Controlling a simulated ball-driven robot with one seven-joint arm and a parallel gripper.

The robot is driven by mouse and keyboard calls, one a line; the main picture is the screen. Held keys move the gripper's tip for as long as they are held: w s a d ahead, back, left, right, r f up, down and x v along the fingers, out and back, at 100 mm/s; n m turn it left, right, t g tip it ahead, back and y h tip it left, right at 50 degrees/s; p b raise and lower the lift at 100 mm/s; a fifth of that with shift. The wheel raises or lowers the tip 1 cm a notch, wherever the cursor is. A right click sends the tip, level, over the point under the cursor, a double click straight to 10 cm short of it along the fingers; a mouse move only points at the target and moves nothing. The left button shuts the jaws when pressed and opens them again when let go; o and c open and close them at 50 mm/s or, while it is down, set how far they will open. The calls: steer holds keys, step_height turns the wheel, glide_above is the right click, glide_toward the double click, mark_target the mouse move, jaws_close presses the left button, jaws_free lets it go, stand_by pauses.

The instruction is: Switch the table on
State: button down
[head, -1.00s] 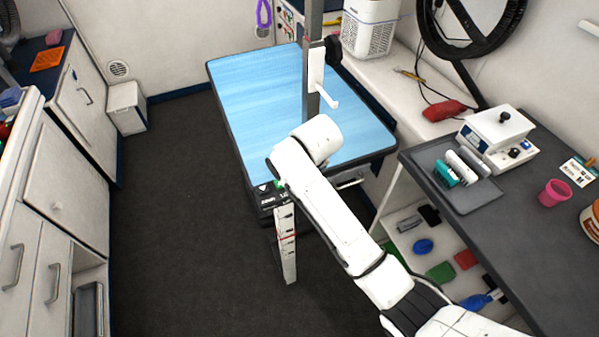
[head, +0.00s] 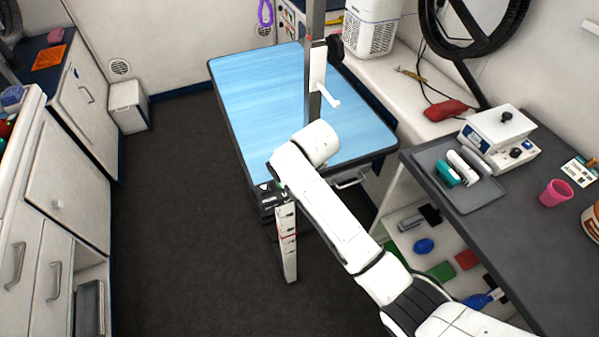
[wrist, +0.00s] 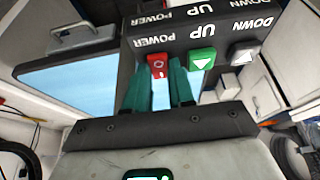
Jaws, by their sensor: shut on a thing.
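The blue-topped grooming table (head: 262,95) stands in the middle of the head view; its top also shows at left in the wrist view (wrist: 75,85). Its black control box (head: 268,197) sits at the near corner. In the wrist view the box (wrist: 180,35) carries upside-down labels: POWER over a red switch (wrist: 157,65), UP over a green button (wrist: 202,60), DOWN over a grey button (wrist: 244,52). My gripper (wrist: 158,74) has its teal fingers on either side of the red switch, shut on it. In the head view my arm hides the fingers.
A dark counter (head: 520,215) at right holds a tray (head: 480,195) and a pink cup (head: 556,193). White cabinets (head: 70,185) line the left. A grooming post (head: 315,70) rises from the table. The dark floor (head: 185,230) at left of the table is clear.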

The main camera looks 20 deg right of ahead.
steer(key=shift+w+r+g+p, duration=0.2)
steer(key=shift+r+g+p, duration=0.15)
steer(key=shift+p, duration=0.45)
steer(key=shift+w+f+g+p, duration=0.15)
steer(key=shift+f+g+p, duration=0.15)
steer(key=shift+g, duration=0.45)
steer(key=c, duration=1.2)
jaws_free()
steer(key=shift+c, duration=0.2)
steer(key=shift+r, duration=0.15)
step_height(320, 180, up, 10)
steer(key=s+b, duration=0.1)
steer(key=s, duration=0.1)
steer(key=shift+r, duration=0.2)
